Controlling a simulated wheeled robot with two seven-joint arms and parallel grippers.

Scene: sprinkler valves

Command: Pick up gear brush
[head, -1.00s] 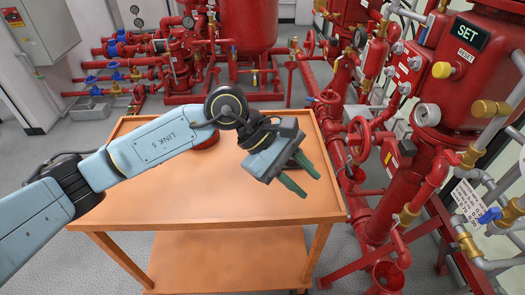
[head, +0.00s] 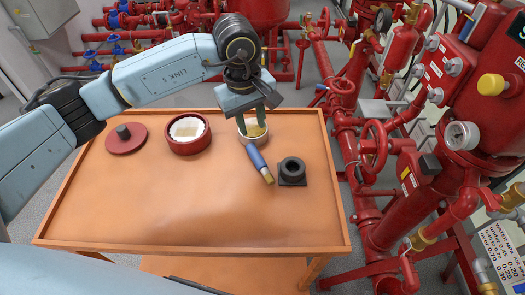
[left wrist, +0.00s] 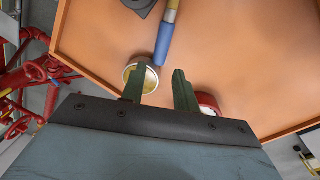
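The gear brush, which I take to be the piece with a blue handle (head: 256,156) and a tan-yellow end, lies on the orange table top in front of a small pale bowl. It also shows in the left wrist view (left wrist: 165,42), beyond my fingertips. My left gripper (head: 252,122) points down above the table near the bowl, its green fingers partly covering it. In the left wrist view its fingers (left wrist: 158,76) are apart with nothing between them. The brush's blue end lies close to the fingers, not between them. My right gripper is not in view.
The pale bowl (head: 263,136) holds something yellowish. A black flanged fitting (head: 292,172) sits right of the brush. A red container with white inside (head: 188,145) and a red lid with a black knob (head: 127,146) stand left. The table's front is clear; red pipes stand beyond its right edge.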

